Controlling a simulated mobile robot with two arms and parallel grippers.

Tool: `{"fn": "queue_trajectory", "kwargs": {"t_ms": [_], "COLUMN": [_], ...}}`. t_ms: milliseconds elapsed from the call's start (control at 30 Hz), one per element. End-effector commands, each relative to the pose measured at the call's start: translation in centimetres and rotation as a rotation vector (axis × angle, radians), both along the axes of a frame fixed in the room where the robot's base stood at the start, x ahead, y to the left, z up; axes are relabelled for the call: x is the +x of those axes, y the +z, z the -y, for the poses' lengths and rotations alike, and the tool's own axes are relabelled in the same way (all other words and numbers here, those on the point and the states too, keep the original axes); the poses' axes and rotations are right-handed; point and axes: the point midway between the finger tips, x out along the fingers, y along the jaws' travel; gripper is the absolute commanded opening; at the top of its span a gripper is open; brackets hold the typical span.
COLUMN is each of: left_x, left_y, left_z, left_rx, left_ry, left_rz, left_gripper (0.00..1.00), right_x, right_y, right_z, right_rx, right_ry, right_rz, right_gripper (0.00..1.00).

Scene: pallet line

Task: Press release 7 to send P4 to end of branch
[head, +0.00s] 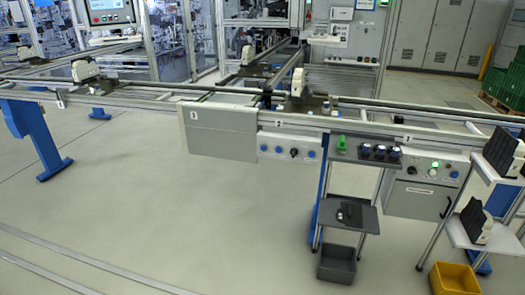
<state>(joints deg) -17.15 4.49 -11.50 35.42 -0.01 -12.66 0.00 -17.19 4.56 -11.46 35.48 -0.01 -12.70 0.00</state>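I see no marking that reads release 7 or P4. Pale blocks ride on dark carriers on the rails: a left block (85,70), a middle block (248,55) and a right block (297,83). A branch rail (284,56) runs away from the main rail (180,88) toward the back. A control panel (292,148) with blue buttons and a black knob hangs under the front rail. A second panel (428,165) with a lit green button sits to its right. Neither of my grippers is in view.
A grey box (218,128) hangs under the rail. A small shelf stand (350,215) with a grey bin (337,264) and a white cart (470,232) with dark fixtures stand at right. A yellow bin (452,280) is on the floor. Open floor (170,210) lies at front left.

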Motion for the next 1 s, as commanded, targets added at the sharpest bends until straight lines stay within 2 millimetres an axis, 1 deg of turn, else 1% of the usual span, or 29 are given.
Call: {"fn": "queue_trajectory", "kwargs": {"t_ms": [33,133,167,567,1000], "left_x": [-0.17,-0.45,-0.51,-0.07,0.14], "left_y": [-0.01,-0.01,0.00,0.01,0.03], "left_z": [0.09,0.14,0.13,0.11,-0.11], "left_rx": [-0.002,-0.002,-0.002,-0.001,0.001], "left_ry": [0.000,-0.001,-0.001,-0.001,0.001], "left_rz": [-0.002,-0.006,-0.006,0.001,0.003], "left_gripper": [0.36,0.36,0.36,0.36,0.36], "right_x": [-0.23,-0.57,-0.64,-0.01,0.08], "right_y": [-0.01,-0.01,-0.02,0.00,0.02], "right_z": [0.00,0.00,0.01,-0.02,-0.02], "right_rx": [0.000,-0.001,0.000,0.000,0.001], "right_ry": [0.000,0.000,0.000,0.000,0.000], "right_rz": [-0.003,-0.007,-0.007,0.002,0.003], "right_gripper": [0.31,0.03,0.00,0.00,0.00]}}
